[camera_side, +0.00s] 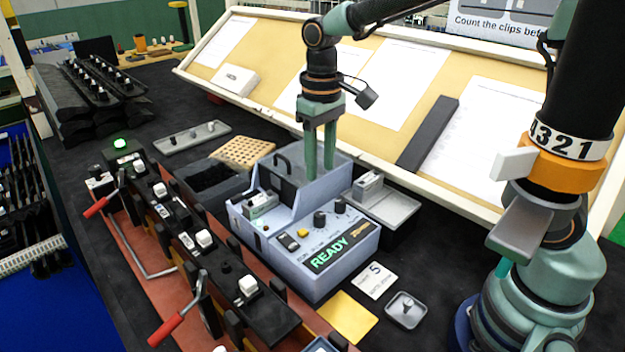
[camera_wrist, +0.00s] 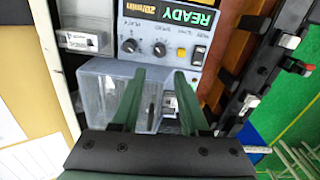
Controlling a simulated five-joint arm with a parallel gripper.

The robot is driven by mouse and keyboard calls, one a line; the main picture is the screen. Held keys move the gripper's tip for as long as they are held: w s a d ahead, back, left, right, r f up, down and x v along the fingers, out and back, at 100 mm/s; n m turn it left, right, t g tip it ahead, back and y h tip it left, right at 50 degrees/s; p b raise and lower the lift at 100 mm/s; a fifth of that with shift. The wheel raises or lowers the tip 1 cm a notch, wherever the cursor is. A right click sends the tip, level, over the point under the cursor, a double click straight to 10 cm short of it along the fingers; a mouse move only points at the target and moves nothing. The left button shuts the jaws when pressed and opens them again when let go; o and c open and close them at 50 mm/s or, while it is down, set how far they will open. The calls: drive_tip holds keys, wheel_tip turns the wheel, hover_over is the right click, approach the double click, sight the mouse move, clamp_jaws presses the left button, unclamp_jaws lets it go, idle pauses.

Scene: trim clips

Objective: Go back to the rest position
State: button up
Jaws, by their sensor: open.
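My gripper (camera_side: 320,172) hangs with its two green fingers pointing down over the back part of the grey-blue machine (camera_side: 322,232) with the green READY display. Its fingers are apart with nothing between them. In the wrist view my gripper (camera_wrist: 160,72) shows as two spread fingers over a clear grey bin (camera_wrist: 95,88) beside the machine's panel (camera_wrist: 165,28). I cannot tell the height of the fingertips above the machine. A white clip (camera_side: 261,205) sits at the machine's left front, and another clip (camera_side: 368,184) lies on the grey tray (camera_side: 398,207) to its right.
A red-brown rail fixture (camera_side: 160,290) with black holders, white clips and red-handled levers (camera_side: 178,328) runs along the front left. A perforated tan block (camera_side: 243,152), yellow card (camera_side: 348,316) and small square dish (camera_side: 404,309) surround the machine. A sloped board (camera_side: 440,75) with papers stands behind.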

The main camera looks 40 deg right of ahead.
drive_tip(key=shift+r, duration=0.3)
drive_tip(key=s+d+r+t, duration=0.4)
drive_tip(key=s+d+t, duration=0.1)
drive_tip(key=s, duration=0.4)
drive_tip(key=shift+s+r+m+t, duration=0.25)
drive_tip(key=shift+s+m+t, duration=0.05)
drive_tip(key=shift+s+m, duration=0.1)
idle(1.2)
